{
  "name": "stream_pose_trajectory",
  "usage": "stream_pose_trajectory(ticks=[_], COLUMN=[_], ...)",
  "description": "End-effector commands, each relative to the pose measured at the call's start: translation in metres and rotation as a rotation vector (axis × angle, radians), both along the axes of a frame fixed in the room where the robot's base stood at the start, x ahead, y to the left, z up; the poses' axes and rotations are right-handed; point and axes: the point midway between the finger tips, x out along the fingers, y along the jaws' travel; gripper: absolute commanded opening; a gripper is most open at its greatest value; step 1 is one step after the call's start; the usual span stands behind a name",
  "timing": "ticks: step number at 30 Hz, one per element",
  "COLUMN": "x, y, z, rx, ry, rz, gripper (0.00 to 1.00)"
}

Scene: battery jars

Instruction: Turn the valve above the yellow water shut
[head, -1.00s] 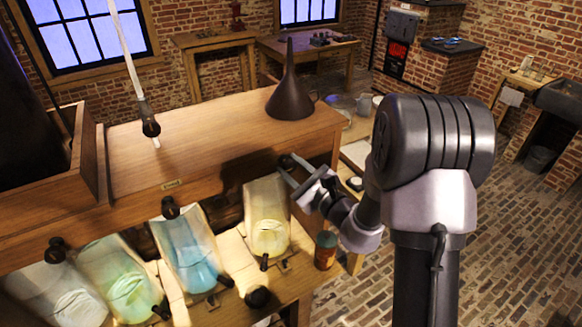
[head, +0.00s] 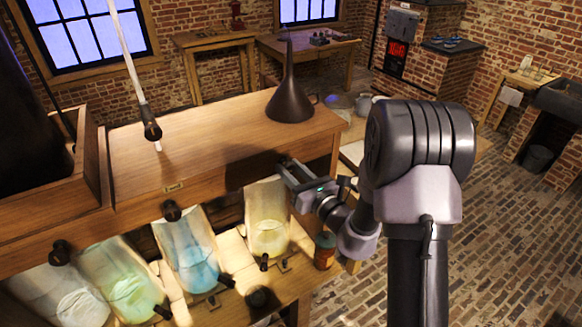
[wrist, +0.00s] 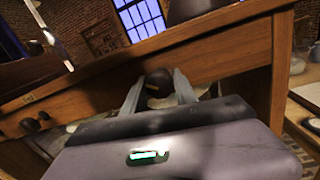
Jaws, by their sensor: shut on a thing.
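The glass jar of yellow water (head: 268,232) stands at the right end of the row under the wooden cabinet's front edge. The dark valve knob (wrist: 158,83) above it shows in the wrist view, with a light mark on its face. My gripper (wrist: 159,88) is shut on this knob, one finger on each side. In the head view my gripper (head: 291,170) is at the cabinet front just above the yellow jar, and its body hides most of the knob there.
Jars of blue (head: 195,258), green (head: 130,290) and pale liquid (head: 70,300) stand to the left, with dark knobs (head: 171,211) above. A dark funnel (head: 290,103) stands on the cabinet top (head: 215,135). A reddish can (head: 325,251) stands below my wrist.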

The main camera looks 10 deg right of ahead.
Motion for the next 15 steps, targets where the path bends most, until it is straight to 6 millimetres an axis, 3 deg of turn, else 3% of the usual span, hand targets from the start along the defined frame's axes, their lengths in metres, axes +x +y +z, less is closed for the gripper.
stream_pose_trajectory(ticks=[15], x=[-0.0006], y=[0.0012], z=[0.0014], rx=[0.461], ry=[0.154], rz=[0.002], gripper=[0.00])
